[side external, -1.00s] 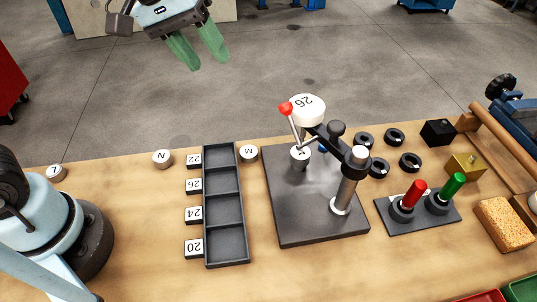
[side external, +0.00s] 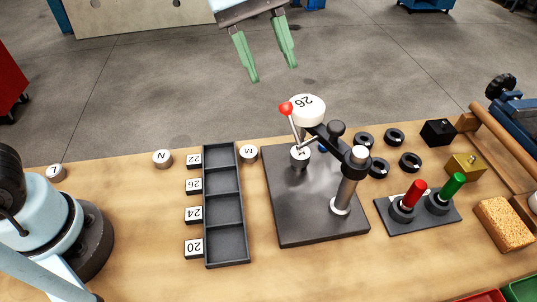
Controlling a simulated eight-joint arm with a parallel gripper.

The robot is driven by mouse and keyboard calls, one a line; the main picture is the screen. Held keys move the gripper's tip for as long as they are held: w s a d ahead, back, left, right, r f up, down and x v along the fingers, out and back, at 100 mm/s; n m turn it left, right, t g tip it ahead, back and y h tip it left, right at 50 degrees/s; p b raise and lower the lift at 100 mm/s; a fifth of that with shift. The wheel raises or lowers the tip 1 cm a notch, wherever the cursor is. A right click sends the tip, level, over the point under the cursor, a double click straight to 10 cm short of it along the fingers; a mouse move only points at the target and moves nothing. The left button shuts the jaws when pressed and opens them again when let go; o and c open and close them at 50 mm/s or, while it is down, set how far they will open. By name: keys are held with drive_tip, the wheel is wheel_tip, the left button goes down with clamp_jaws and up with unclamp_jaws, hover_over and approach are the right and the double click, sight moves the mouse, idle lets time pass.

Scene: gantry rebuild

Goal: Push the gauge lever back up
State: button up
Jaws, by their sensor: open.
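The gauge (side external: 308,110) has a round white dial reading 26. It is held by a black arm on a metal post (side external: 345,190) above a dark square base plate (side external: 310,225). Its lever has a red ball tip (side external: 286,108) and a thin metal rod, with the ball raised to the left of the dial. A white disc (side external: 300,154) with a letter sits on the base plate under the gauge. My gripper (side external: 273,74) has green fingers. It is open and empty, high above and a little left of the gauge, touching nothing.
A black tray (side external: 245,228) with several empty compartments lies left of the base, with number tags beside it. Lettered discs N (side external: 162,158) and M (side external: 249,153) stand near the back edge. Black rings (side external: 394,136) and a stand with red and green handles (side external: 418,214) are right.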

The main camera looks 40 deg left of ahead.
sight(292, 125)
drive_tip(key=shift+x, duration=2.95)
clamp_jaws()
